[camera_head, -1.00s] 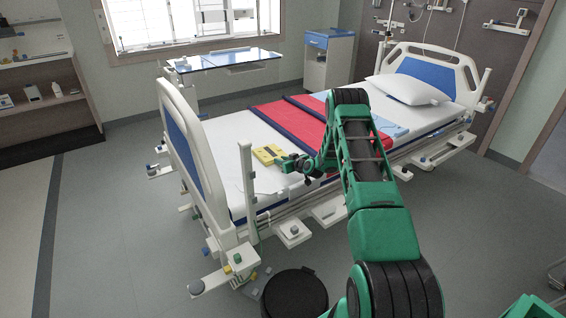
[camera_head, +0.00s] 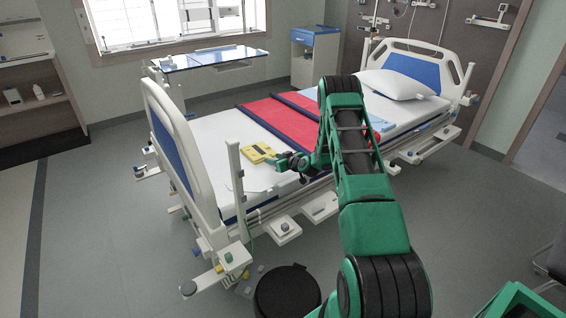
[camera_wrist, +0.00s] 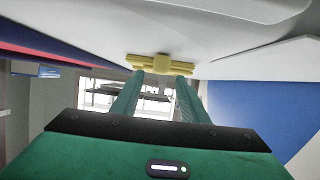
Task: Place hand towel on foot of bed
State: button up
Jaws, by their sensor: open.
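A small yellow folded item (camera_head: 257,153) with a darker mark, which looks like the hand towel, lies on the white mattress at the foot of the bed (camera_head: 222,185). The blue-and-white footboard (camera_head: 185,160) stands to its left. My gripper (camera_head: 278,161) is just right of the yellow item, low over the mattress. In the wrist view, which looks upside down, the yellow item (camera_wrist: 160,63) is just beyond my two green fingertips (camera_wrist: 160,78). The fingers are apart with nothing visible between them. I cannot tell whether the tips touch it.
A red blanket with dark blue bands (camera_head: 285,118) crosses the bed's middle. A light blue cloth (camera_head: 379,123) and a pillow (camera_head: 395,84) lie farther up. A bed post (camera_head: 236,175) rises at the near foot corner. An overbed table (camera_head: 205,60) stands behind the bed.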

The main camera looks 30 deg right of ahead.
jog(key=v, duration=0.7)
jog(key=shift+s+r, duration=0.2)
jog(key=shift+s, duration=0.05)
jog(key=s+a+r+g, duration=0.3)
jog(key=s+a+r, duration=0.2)
jog(key=s+r, duration=0.25)
jog(key=s+a+r+g, duration=0.4)
jog(key=s+r, duration=0.3)
jog(key=r, duration=0.2)
jog(key=s+a+r+m+g, duration=0.2)
jog(key=s+r, duration=0.1)
jog(key=s, duration=0.9)
jog(key=s+a+r+m+g, duration=0.2)
jog(key=s+a+r, duration=0.1)
jog(key=s, duration=1)
jog(key=s+a+r+m+g, duration=0.2)
jog(key=s+a+r, duration=0.1)
jog(key=s, duration=1)
jog(key=shift+r+m+g, duration=0.4)
jog(key=shift+r, duration=0.45)
